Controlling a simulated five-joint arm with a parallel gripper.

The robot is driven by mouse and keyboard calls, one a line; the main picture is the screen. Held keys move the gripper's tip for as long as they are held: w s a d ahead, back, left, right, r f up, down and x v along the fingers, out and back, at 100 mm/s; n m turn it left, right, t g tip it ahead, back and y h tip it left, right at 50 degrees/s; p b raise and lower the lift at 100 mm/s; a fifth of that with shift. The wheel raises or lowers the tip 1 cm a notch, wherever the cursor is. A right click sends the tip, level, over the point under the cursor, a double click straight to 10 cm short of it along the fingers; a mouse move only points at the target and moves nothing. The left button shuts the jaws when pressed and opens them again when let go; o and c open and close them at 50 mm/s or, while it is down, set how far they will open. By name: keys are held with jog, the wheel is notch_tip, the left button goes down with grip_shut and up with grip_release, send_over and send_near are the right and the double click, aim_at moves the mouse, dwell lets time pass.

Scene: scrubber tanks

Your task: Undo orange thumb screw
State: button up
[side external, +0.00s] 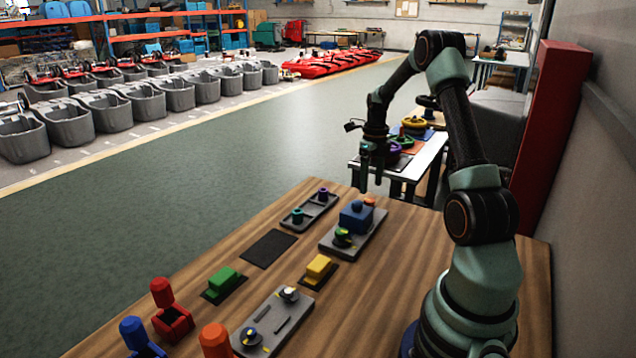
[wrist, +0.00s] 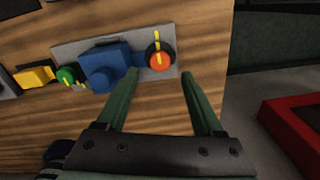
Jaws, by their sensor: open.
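The orange thumb screw (wrist: 160,62) has a dark rim and a yellow bar pointing up in the wrist view. It is at the right end of a grey plate (wrist: 185,42), next to a blue block (wrist: 106,60). In the side view the orange screw (side external: 370,202) shows small, partly hidden behind the blue block (side external: 353,217). My gripper (side external: 372,187) points down, above the screw's end of the plate. In the wrist view its fingers (wrist: 159,76) are spread and empty, with the screw seen between and just past the tips.
A green knob with yellow (side external: 343,237) is on the plate's near end. A yellow block (side external: 319,266), a green block (side external: 222,278) and a grey tray (side external: 298,222) with two knobs are nearby. Red (side external: 163,293) and blue (side external: 134,334) upright handles stand at the front left.

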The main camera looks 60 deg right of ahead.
aim_at(370, 200)
jog(key=shift+f, duration=2.5)
grip_shut()
